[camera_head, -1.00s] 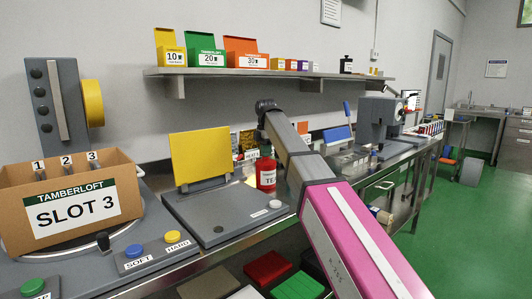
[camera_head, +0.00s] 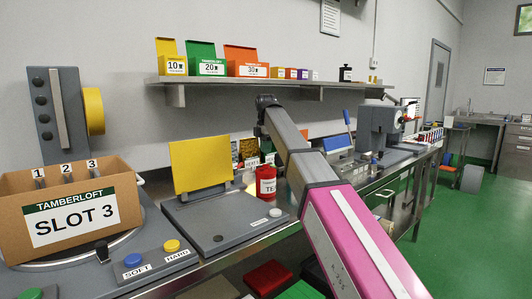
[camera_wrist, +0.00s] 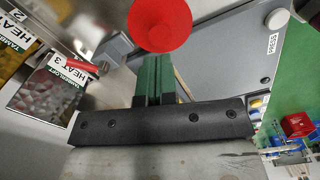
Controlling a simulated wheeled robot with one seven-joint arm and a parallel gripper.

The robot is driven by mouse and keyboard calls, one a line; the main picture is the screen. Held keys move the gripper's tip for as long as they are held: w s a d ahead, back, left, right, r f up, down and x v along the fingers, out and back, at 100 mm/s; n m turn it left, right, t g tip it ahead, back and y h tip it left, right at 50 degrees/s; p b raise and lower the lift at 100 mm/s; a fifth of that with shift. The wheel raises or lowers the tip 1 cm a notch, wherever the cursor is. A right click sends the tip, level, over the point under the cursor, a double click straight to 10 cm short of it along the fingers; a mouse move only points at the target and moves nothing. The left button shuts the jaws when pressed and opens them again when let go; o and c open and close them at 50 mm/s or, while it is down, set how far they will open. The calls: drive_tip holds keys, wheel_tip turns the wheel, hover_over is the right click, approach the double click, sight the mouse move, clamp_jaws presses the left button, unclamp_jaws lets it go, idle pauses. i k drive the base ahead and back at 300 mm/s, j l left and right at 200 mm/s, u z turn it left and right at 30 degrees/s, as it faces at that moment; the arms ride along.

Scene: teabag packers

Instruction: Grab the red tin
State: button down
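The red tin (camera_head: 266,186) stands upright on the steel bench, just right of the grey plate with the yellow flap. Its white label is partly cut off by my arm. In the wrist view the tin (camera_wrist: 160,24) shows from above as a red disc at the top centre, at the tips of my fingers. My gripper (camera_wrist: 154,58) has green fingers that lie close together at the middle of its black bar, and they look shut with nothing between them. In the head view the fingers are hidden behind my arm, above the tin.
The grey plate (camera_head: 222,217) with its yellow flap (camera_head: 200,164) stands left of the tin. Packets labelled HEAT (camera_wrist: 50,90) stand close by. A wall shelf (camera_head: 215,80) with boxes runs above. The SLOT 3 carton (camera_head: 72,215) is at far left.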

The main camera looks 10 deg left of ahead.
sight(265, 187)
drive_tip(key=k, duration=1)
